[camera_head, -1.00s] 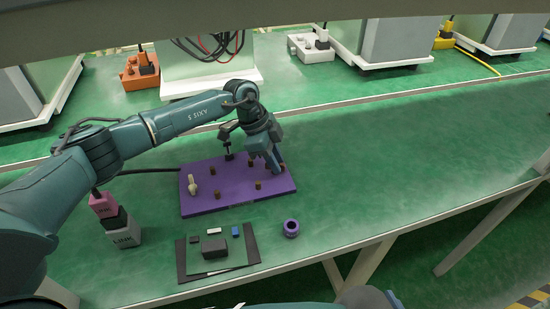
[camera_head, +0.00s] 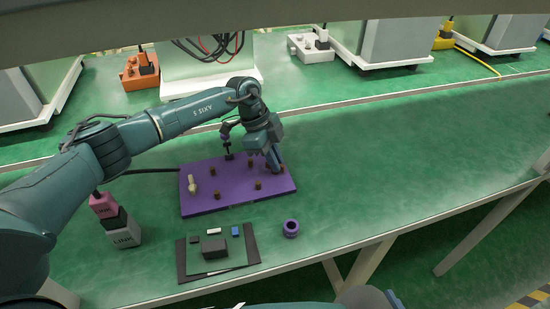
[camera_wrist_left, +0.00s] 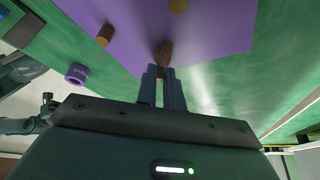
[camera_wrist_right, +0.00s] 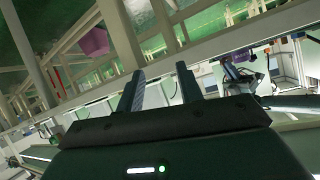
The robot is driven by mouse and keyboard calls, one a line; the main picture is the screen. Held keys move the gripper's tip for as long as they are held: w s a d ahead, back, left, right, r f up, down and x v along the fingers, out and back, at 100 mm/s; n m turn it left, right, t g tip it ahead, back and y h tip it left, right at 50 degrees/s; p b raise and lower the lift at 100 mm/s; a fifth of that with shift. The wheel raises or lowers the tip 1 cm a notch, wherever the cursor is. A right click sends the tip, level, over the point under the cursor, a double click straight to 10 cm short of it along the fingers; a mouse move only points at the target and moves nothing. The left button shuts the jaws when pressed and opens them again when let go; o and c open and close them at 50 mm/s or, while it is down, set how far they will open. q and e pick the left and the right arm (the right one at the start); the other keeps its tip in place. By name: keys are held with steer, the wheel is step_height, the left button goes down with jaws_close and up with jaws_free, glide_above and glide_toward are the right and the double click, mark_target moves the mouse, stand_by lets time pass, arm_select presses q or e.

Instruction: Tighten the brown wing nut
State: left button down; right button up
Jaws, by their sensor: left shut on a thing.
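The brown wing nut (camera_wrist_left: 165,52) sits near the right edge of the purple board (camera_head: 232,196). It shows upright between the fingertips in the left wrist view. My left gripper (camera_head: 275,169) points down at that edge of the board, and in the left wrist view (camera_wrist_left: 162,75) its two fingers are closed on the nut. In the head view the fingers mostly hide the nut. My right gripper (camera_wrist_right: 162,82) is open and empty, away from the board, with a clear gap between its fingers.
Several brown posts (camera_head: 258,185) and a cream wing-shaped piece (camera_head: 192,186) stand on the board. The green table is clear to the right.

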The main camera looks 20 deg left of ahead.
arm_select(q)
steer(key=m+g+b, duration=0.1)
steer(key=m, duration=0.2)
steer(key=shift+m, duration=0.3)
steer(key=shift+m+g+y+b, duration=0.4)
steer(key=shift+m+g, duration=0.1)
steer(key=shift+m, duration=0.5)
steer(key=shift+m+b, duration=0.35)
steer(key=shift+m, duration=0.35)
steer(key=shift+m+g+y+b, duration=0.3)
steer(key=shift+m+g+b, duration=0.1)
steer(key=shift+m, duration=0.3)
steer(key=shift+m+b, duration=0.35)
steer(key=shift+m, duration=0.45)
arm_select(e)
steer(key=shift+s+d+r+t, duration=0.1)
steer(key=shift+s+d+t, duration=0.15)
steer(key=shift+d+t, duration=0.4)
arm_select(q)
steer(key=shift+y, duration=0.3)
arm_select(e)
steer(key=shift+s, duration=0.15)
arm_select(q)
steer(key=c, duration=1.5)
jaws_free()
steer(key=shift+g, duration=0.3)
arm_select(e)
steer(key=shift+a, duration=0.1)
